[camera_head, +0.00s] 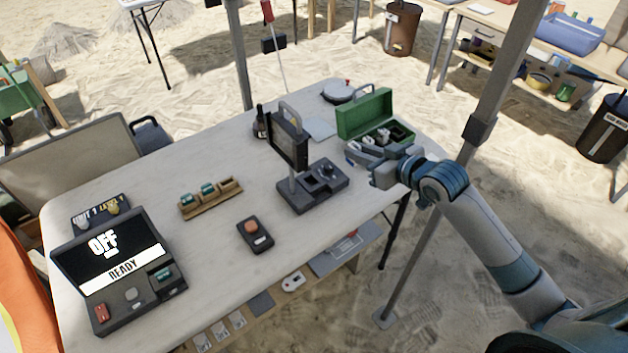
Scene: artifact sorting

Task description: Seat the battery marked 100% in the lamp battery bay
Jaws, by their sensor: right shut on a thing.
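My right gripper (352,151) is at the front edge of the green case, to the right of the lamp. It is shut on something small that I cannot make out. The lamp (288,145) has a dark panel on a post and a dark base (300,202); a recessed bay (322,180) shows on the base. Two teal batteries (208,189) sit in a wooden rack (197,209) left of the lamp. Another teal block (163,273) sits in the console at the table's left. No charge marking is readable. My left gripper is not in view.
The console (120,255) reads OFF and READY. A dark box with an orange button (255,235) stands in front of the lamp. An open green case (364,112) stands behind my gripper. A dark bottle (260,122) is behind the lamp.

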